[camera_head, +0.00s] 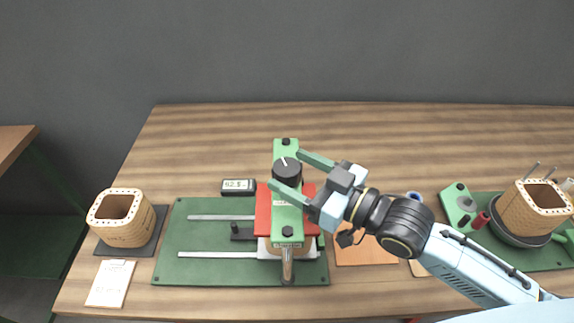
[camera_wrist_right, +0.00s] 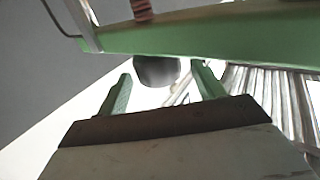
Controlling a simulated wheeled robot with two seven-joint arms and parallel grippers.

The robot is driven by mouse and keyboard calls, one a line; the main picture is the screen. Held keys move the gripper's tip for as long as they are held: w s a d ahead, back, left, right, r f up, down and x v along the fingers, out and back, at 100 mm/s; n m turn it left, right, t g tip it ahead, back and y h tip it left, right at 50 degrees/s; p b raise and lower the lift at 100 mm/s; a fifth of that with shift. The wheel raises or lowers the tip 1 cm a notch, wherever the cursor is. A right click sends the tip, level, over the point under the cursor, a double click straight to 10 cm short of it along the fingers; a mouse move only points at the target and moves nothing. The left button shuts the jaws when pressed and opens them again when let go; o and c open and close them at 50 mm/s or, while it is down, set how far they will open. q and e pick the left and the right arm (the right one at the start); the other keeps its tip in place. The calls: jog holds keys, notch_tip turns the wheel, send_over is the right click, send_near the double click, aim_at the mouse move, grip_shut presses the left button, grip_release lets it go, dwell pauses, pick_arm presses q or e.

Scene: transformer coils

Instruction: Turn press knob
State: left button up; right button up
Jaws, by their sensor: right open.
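The press knob (camera_head: 287,171) is a round black knob with a white mark, on top of the green press bar (camera_head: 288,216) in the head view. In the right wrist view the dark knob (camera_wrist_right: 157,71) shows beyond and between the fingertips. My right gripper (camera_head: 294,172) is open, with green fingers. Its fingertips reach to either side of the knob in the head view, one above and one below. I cannot tell whether they touch it. A red plate (camera_head: 263,212) lies under the bar. My left gripper is not in view.
The press stands on a green mat (camera_head: 200,265) with two metal rails. A small display (camera_head: 238,186) sits behind it. A wound coil (camera_head: 124,220) and a clipboard (camera_head: 110,284) are at left; another coil (camera_head: 535,208) stands at right. The table's back is clear.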

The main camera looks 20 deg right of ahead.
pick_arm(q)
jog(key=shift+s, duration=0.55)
pick_arm(e)
jog(key=shift+x, duration=1.1)
jog(key=shift+c, duration=0.5)
jog(key=c, duration=0.9)
jog(key=p, duration=0.1)
jog(key=m+t+h+p, duration=0.1)
jog(key=p, duration=0.1)
jog(key=shift+r+h, duration=0.2)
jog(key=shift+h, duration=0.1)
jog(key=shift+f+m+t+h+p, duration=0.15)
jog(key=shift+m+t+h+p, duration=0.25)
jog(key=shift+m+h+p, duration=0.3)
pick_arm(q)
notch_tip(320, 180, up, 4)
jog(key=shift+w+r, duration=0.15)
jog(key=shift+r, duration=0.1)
pick_arm(e)
jog(key=o, duration=1)
jog(key=shift+f, duration=0.1)
